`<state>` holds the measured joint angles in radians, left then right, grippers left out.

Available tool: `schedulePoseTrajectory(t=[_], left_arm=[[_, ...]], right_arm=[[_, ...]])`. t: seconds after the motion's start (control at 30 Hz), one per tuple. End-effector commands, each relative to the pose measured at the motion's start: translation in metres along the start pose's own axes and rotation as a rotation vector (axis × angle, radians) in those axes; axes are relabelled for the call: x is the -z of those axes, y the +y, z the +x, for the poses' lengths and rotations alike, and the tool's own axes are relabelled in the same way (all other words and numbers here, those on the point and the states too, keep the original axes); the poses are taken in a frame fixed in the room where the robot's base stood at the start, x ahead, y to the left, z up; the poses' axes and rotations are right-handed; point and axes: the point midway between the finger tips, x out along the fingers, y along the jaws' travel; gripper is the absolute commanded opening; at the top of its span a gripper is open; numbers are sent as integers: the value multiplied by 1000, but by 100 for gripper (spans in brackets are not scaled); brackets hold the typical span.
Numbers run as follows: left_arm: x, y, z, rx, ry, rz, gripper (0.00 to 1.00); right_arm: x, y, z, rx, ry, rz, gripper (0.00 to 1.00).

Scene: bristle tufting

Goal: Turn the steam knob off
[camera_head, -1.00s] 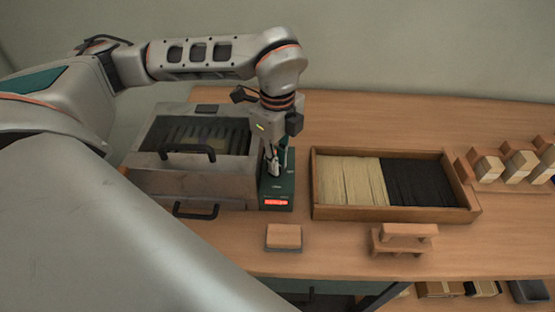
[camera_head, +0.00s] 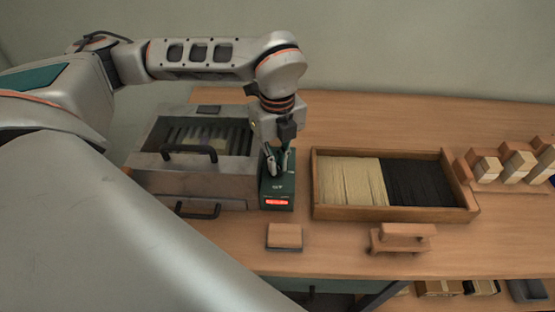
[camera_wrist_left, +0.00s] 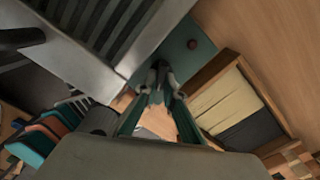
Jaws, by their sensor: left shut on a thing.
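The steam control box (camera_head: 277,193) is a dark green box with a lit red display, standing at the right side of the metal steam chest (camera_head: 200,180). My left gripper (camera_head: 276,172) points down onto the top of this box, its fingers shut on the steam knob, which the fingers hide. In the left wrist view my left gripper (camera_wrist_left: 158,78) has its fingertips close together over the green box top (camera_wrist_left: 178,58). A small dark red round button (camera_wrist_left: 193,44) shows on the box, apart from the fingers. My right gripper is not in view.
A wooden tray (camera_head: 395,214) of pale and black bristles lies right of the box. A small wooden block (camera_head: 284,236) and a wooden stand (camera_head: 403,237) sit near the front edge. The chest's black handles (camera_head: 190,152) stick out close by. The table's back is clear.

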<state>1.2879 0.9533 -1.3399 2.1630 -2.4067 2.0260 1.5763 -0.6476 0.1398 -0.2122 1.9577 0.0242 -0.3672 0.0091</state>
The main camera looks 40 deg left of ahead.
Motion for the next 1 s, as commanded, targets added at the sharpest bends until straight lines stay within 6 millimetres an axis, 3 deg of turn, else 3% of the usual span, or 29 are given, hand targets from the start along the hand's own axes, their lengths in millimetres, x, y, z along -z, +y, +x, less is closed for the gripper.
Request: schedulePoseTrajectory(t=[0.5,1.0], left_arm=[[-1,2,-2,3,-1,409,0],[-1,3,-1,1,0,534,0]], right_arm=[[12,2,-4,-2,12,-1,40],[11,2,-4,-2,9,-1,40]])
